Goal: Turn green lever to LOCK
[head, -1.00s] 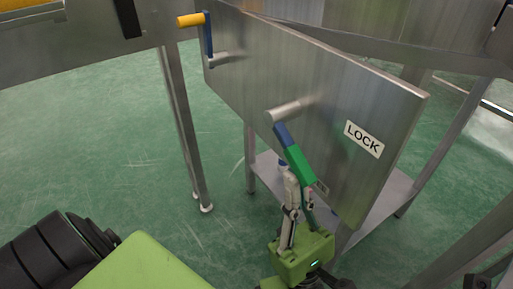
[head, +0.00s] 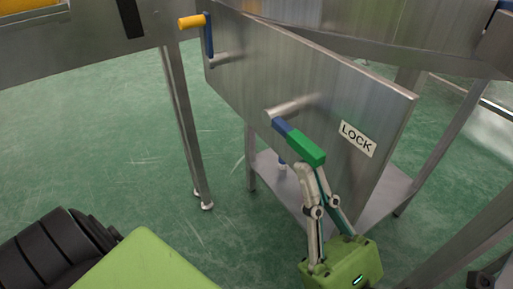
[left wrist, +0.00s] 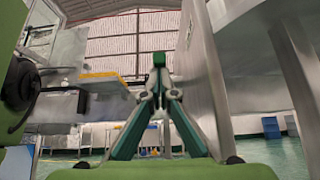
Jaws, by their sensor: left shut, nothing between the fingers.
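The green lever (head: 305,148) has a blue inner section and sits on a metal shaft (head: 285,108) that stands out from the steel panel. It points down and to the right, its green end below and left of the white LOCK label (head: 357,138). My left gripper (head: 312,169) is shut and empty, its fingertips at the underside of the green end, seemingly touching it. In the left wrist view the shut fingertips (left wrist: 157,80) are just under the green lever end (left wrist: 159,59). My right gripper is not in view.
The steel panel (head: 255,60) carries a second crank with a yellow handle (head: 192,21) and blue arm at upper left. Metal table legs (head: 186,130) and a lower shelf (head: 385,195) surround the panel. Green floor is open at left.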

